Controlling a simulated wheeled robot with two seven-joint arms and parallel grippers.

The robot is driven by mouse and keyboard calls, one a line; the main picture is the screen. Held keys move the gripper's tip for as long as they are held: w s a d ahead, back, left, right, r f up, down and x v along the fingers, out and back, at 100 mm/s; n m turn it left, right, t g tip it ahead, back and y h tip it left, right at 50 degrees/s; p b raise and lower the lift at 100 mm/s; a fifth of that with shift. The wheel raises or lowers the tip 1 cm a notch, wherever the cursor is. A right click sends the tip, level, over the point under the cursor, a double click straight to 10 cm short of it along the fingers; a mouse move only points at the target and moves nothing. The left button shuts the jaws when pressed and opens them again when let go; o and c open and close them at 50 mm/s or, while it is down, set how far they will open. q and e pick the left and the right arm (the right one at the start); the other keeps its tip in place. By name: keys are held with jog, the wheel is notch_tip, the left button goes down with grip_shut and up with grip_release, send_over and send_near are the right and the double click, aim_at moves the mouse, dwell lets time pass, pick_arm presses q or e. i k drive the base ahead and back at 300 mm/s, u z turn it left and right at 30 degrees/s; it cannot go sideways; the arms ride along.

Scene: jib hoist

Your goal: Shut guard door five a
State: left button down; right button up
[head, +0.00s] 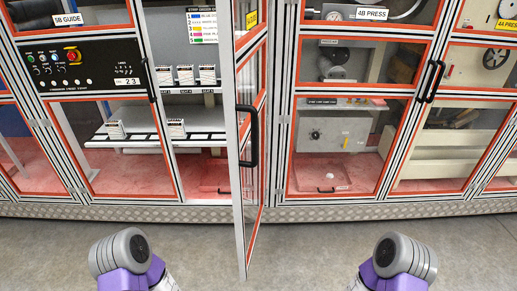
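One framed guard door (241,191) stands open in the middle of the head view, swung out toward me and seen nearly edge-on. Its yellow label (251,19) is too narrow to read, so I cannot confirm it as five a. Its far edge meets the frame post on the right; its free edge is nearest me and carries a black upright handle (247,136). The opening to its left shows shelves with small white units (207,76). Two purple and grey parts of my arms show at the bottom, apart from the door. Neither gripper is in view.
Closed doors labelled 5B GUIDE (68,19) and 4B PRESS (372,13) flank the opening. A black control panel (90,66) is at left. A tread-plate plinth (340,212) runs along the cabinets. The grey floor (310,260) is clear on both sides of the open door.

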aim_at(248, 209)
jog(key=z, duration=1.8)
jog(key=i, duration=1.1)
jog(key=u, duration=1.55)
